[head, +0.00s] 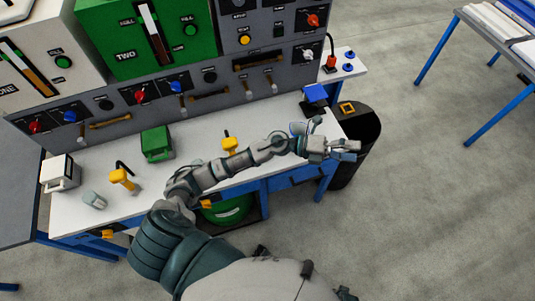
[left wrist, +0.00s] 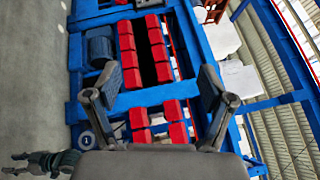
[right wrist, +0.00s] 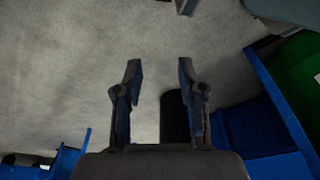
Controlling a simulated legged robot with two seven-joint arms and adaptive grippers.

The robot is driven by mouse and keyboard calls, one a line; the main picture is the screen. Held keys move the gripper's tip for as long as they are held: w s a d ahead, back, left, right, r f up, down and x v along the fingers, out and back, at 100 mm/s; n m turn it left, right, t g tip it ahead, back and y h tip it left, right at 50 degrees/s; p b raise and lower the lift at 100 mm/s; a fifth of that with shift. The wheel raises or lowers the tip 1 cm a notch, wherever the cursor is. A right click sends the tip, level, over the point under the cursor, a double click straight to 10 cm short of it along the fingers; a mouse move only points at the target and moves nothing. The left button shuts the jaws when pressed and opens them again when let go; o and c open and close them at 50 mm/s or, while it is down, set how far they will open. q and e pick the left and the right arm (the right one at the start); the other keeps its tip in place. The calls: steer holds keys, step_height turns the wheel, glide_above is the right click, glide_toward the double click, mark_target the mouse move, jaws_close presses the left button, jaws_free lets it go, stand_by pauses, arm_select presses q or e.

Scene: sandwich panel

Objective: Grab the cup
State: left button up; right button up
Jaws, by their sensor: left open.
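A small grey cup-like object (head: 94,200) lies on the left part of the white workbench top (head: 130,205) in the head view. It looks tipped on its side, and its details are too small to make out. My left gripper (head: 345,150) is past the right end of the bench, far from that object. It also shows in the left wrist view (left wrist: 158,100), with its fingers apart and nothing between them. My right gripper (right wrist: 160,80) shows in the right wrist view, fingers apart and empty above grey floor. Neither wrist view shows the cup.
Yellow-topped items (head: 122,178), a green box (head: 157,143) and a white box (head: 60,173) stand on the bench. A control panel (head: 165,60) rises behind. A black bin (head: 362,155) stands at the right end. Open floor (head: 430,200) lies to the right.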

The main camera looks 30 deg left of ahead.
arm_select(q)
steer(key=w+a+f+m+g+y, duration=0.2)
steer(key=a+f+m+g+y, duration=0.4)
steer(key=a+f+y, duration=0.6)
steer(key=w+a+r+n+y, duration=0.1)
steer(key=a+r+y, duration=0.15)
steer(key=a, duration=0.65)
steer(key=a+r+y, duration=0.2)
steer(key=a+y, duration=0.2)
steer(key=a, duration=0.6)
steer(key=shift+y, duration=0.25)
steer(key=f, duration=0.5)
steer(key=d+f, duration=0.1)
steer(key=f, duration=1)
steer(key=shift+s+d+f, duration=0.2)
steer(key=shift+s+f, duration=0.1)
steer(key=shift+s, duration=0.05)
steer(key=shift+f, duration=0.2)
steer(key=shift+a, duration=0.25)
steer(key=c, duration=0.3)
steer(key=shift+a+f, duration=0.1)
steer(key=shift+a, duration=0.1)
steer(key=c, duration=0.8)
steer(key=shift+c, duration=1.2)
steer(key=shift+d, duration=0.2)
arm_select(e)
steer(key=s+f, duration=0.9)
steer(key=f, duration=0.2)
steer(key=shift+g, duration=0.3)
